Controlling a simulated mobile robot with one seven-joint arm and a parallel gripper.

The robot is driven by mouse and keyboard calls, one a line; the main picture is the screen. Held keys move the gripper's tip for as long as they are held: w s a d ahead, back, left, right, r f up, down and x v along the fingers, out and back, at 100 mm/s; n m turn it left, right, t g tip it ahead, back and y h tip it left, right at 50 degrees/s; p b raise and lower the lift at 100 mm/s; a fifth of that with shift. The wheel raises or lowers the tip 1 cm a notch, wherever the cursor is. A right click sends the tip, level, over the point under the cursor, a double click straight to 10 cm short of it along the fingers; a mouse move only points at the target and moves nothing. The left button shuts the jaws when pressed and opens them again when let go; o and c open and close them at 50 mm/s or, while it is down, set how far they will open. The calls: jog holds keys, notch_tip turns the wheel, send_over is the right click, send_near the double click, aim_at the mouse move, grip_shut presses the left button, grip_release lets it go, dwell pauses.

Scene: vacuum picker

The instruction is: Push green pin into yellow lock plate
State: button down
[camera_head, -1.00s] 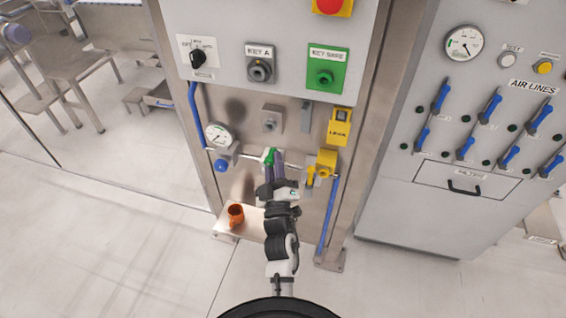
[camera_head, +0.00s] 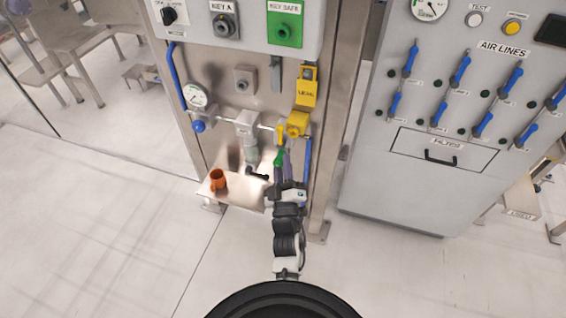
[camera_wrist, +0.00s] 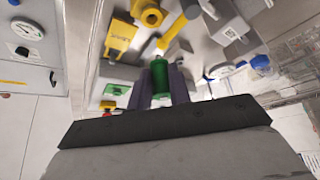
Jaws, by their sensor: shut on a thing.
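The green pin (camera_head: 279,157) is held upright between the purple-grey fingers of my gripper (camera_head: 284,170), which is shut on it. In the wrist view the pin (camera_wrist: 159,77) stands between the fingertips (camera_wrist: 161,92). The yellow lock plate (camera_head: 305,96), with a dark-lettered label, is mounted on the steel panel above and slightly right of the pin. The plate also shows in the wrist view (camera_wrist: 119,38), up and left of the pin. The pin is apart from the plate, below it. The pin's lower part is hidden by the fingers.
A grey fitting (camera_head: 248,130) hangs left of my gripper. An orange mug (camera_head: 218,180) stands on the low steel shelf (camera_head: 240,192). A blue hose (camera_head: 308,160) runs down at the right.

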jog(key=shift+w+d+f+p, duration=0.1)
jog(key=shift+w+d+p, duration=0.2)
jog(key=shift+w, duration=0.55)
jog(key=shift+w+d+p, duration=0.25)
jog(key=shift+w+d, duration=0.15)
jog(key=shift+w, duration=0.5)
jog(key=shift+w+d+f+p, duration=0.1)
jog(key=shift+w+d+p, duration=0.2)
jog(key=shift+w, duration=0.55)
jog(key=c, duration=1.8)
grip_release()
grip_shut()
jog(key=shift+w+d, duration=0.25)
jog(key=shift+w, duration=0.4)
jog(key=shift+w+d, duration=0.2)
jog(key=shift+w, duration=0.4)
